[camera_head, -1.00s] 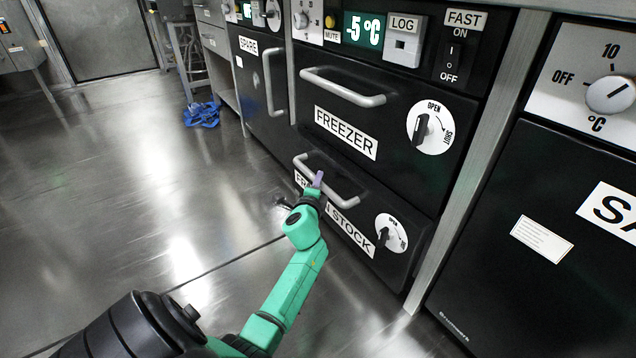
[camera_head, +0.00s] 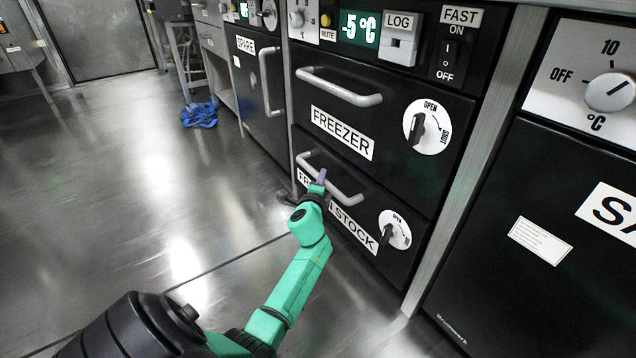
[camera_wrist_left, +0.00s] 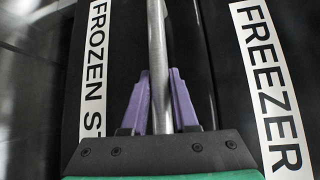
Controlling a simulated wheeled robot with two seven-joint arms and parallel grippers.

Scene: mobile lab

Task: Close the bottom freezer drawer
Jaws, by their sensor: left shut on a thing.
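The bottom freezer drawer (camera_head: 402,262) is black, labelled FROZEN STOCK, with a grey bar handle (camera_head: 345,192) and a round OPEN dial (camera_head: 395,230) at its right. It sits below the FREEZER drawer (camera_head: 390,172) and looks close to flush with it; any small gap left is hard to tell. My left gripper (camera_head: 321,177) is shut on the bottom drawer's handle near its left part. In the left wrist view, the handle (camera_wrist_left: 157,40) runs between the two purple fingers of the gripper (camera_wrist_left: 159,76). My right gripper is not in view.
A SPARE door (camera_head: 250,85) stands left of the freezer. A steel post (camera_head: 470,160) and a black cabinet (camera_head: 480,240) stand at the right. A blue cloth (camera_head: 200,115) lies on the floor further back. The floor (camera_head: 120,200) at the left is clear.

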